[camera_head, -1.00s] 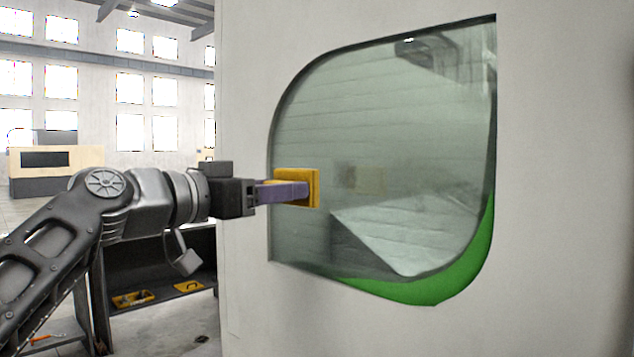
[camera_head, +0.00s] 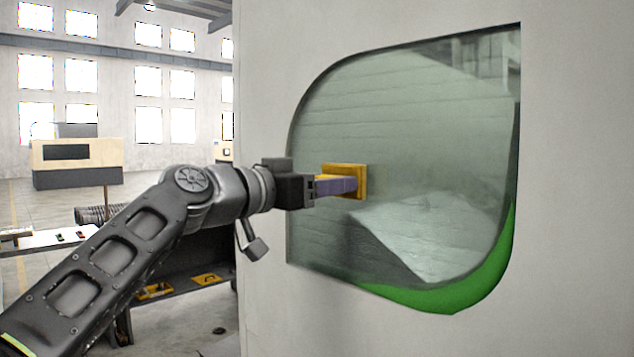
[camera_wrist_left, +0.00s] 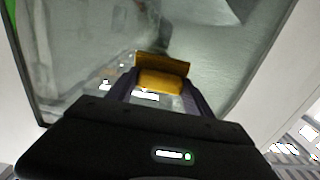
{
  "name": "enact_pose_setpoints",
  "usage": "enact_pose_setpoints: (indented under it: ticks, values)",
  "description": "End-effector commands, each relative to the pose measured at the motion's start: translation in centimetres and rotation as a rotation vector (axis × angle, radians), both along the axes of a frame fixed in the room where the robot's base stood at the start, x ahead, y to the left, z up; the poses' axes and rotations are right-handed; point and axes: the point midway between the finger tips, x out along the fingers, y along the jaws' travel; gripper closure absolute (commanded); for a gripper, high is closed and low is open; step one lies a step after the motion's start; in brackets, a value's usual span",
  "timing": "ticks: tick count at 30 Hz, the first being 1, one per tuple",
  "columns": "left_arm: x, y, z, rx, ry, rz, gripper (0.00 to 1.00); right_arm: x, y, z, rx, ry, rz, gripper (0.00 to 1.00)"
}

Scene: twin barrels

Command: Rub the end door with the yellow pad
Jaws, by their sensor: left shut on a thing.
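The end door (camera_head: 262,300) is a large white panel with a rounded glass window (camera_head: 420,130). My left gripper (camera_head: 350,186) comes in from the left and is shut on the yellow pad (camera_head: 359,172). The pad stands upright at the glass, in the left half of the window. It looks to be against the glass or very near it; I cannot tell if it touches. In the left wrist view the yellow pad (camera_wrist_left: 162,75) sits between the two purple-grey fingers, in front of the glass. My right gripper is not in view.
A green edge (camera_head: 470,280) runs along the window's lower right. Behind my left arm are a dark low shelf with yellow items (camera_head: 207,279) and a beige cabinet (camera_head: 75,165). Open floor lies at the far left.

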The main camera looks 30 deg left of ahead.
Motion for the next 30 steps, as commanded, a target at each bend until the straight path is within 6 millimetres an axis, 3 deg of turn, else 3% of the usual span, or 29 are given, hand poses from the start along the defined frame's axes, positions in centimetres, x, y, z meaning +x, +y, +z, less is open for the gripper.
enact_pose_setpoints:
  ticks: [30]
  values:
    - [0.73, -0.28, 0.05, 0.000, 0.000, -0.001, 0.73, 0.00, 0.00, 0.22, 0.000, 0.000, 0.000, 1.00]
